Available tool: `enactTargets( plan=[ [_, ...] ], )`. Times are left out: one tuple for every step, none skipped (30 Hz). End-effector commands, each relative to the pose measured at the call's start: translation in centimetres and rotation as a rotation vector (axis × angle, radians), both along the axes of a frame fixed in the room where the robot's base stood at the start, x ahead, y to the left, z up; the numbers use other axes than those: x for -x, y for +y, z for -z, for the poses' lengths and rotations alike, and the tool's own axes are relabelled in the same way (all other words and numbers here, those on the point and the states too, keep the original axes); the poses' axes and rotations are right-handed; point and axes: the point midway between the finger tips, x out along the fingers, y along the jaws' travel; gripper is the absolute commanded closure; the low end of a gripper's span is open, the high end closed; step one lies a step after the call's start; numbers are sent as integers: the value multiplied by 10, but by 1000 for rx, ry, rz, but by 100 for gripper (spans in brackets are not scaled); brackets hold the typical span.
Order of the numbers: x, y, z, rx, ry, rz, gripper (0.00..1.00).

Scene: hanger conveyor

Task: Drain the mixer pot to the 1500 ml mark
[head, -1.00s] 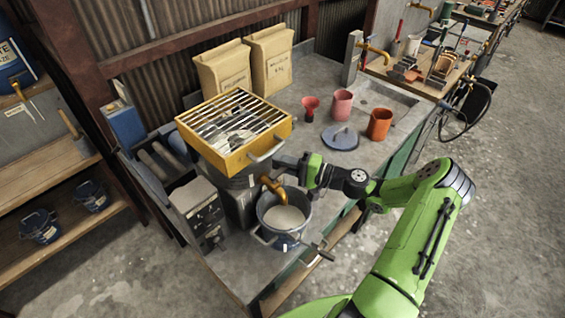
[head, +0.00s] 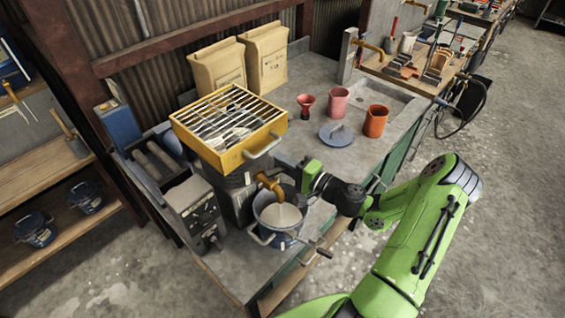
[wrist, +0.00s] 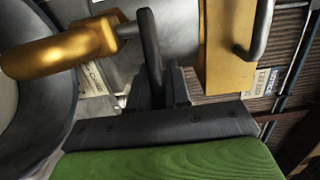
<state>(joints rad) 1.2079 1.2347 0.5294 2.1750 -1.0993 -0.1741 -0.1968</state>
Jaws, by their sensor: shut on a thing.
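A brass tap (head: 268,183) sticks out from the dark mixer body (head: 238,202) below a yellow grille box (head: 250,147). Its spout is over a blue pot (head: 262,231) that holds grey material; I cannot make out a stream. My gripper (head: 290,170) is beside the tap, on its right. In the wrist view the brass tap (wrist: 60,48) has a stem leading to a dark upright handle (wrist: 149,35), and my gripper (wrist: 158,92) is shut on it. The pot's rim (wrist: 68,100) shows at the left. No level mark is readable.
A grey control box (head: 195,208) stands left of the pot, and a bar handle (head: 318,249) sticks out at its right. A blue lid (head: 336,134), an orange cup (head: 375,121), a pink cup (head: 338,102) and a red funnel (head: 306,105) stand farther back.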

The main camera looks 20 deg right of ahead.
Motion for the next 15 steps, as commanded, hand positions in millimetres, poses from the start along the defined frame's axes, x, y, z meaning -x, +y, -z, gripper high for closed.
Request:
enactTargets(
  plan=[
    [0, 0, 1, 1, 2, 0, 100],
    [0, 0, 1, 1, 2, 0, 100],
    [0, 0, 1, 1, 2, 0, 81],
    [0, 0, 1, 1, 2, 0, 77],
    [0, 0, 1, 1, 2, 0, 72],
    [0, 0, 1, 1, 2, -1, 66],
    [0, 0, 1, 0, 2, -1, 62],
    [0, 0, 1, 0, 2, -1, 62],
    [0, 0, 0, 0, 2, -1, 62],
    [0, 0, 0, 0, 2, -1, 62],
    [0, 0, 0, 0, 2, -1, 62],
    [0, 0, 0, 0, 2, -1, 62],
    [0, 0, 0, 0, 2, -1, 62],
    [0, 0, 0, 0, 2, -1, 62],
    [1, -1, 1, 0, 2, -1, 62]
  ],
)
